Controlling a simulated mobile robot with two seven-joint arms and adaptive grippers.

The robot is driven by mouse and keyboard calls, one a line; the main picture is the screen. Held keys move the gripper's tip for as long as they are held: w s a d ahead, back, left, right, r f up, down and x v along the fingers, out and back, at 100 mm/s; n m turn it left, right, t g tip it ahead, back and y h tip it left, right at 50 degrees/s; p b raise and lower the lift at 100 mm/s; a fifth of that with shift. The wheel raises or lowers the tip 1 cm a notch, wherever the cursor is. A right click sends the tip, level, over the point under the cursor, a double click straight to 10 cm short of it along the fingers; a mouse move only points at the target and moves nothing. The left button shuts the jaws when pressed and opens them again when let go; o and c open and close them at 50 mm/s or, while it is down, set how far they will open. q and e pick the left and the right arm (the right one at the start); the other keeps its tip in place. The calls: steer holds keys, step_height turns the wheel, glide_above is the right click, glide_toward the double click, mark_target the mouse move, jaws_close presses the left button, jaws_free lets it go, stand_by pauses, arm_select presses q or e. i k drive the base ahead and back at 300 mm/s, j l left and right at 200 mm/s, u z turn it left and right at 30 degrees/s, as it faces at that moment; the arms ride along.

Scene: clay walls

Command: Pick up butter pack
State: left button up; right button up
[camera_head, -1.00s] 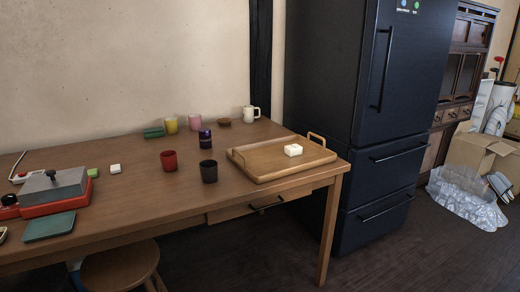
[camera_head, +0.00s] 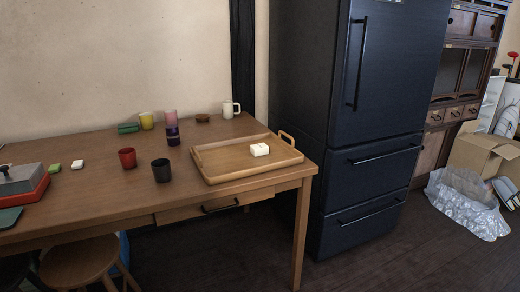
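A small white block (camera_head: 259,149), which looks like the butter pack, lies on the wooden tray (camera_head: 225,172) at the right end of the table (camera_head: 95,205). The tray has a raised handle at its right end. Another small white block (camera_head: 77,164) lies on the table at the left, beside a green block (camera_head: 55,168). I cannot read a label on any of them. Neither of my grippers shows in this view.
Red (camera_head: 127,158) and black (camera_head: 161,170) cups stand left of the tray. Yellow (camera_head: 146,121) and purple (camera_head: 172,135) cups and a white mug (camera_head: 231,109) stand behind. A stool (camera_head: 80,262) is at the table's front. A dark fridge (camera_head: 385,130) stands right of the table.

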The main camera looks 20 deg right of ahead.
mark_target(262, 148)
steer(key=l+u, duration=0.1)
steer(key=l, duration=0.45)
steer(key=k+l, duration=0.1)
steer(key=l, duration=0.45)
steer(key=l+u, duration=0.15)
steer(key=l, duration=0.4)
steer(key=k+l, duration=0.15)
steer(key=l, duration=0.4)
steer(key=u, duration=0.05)
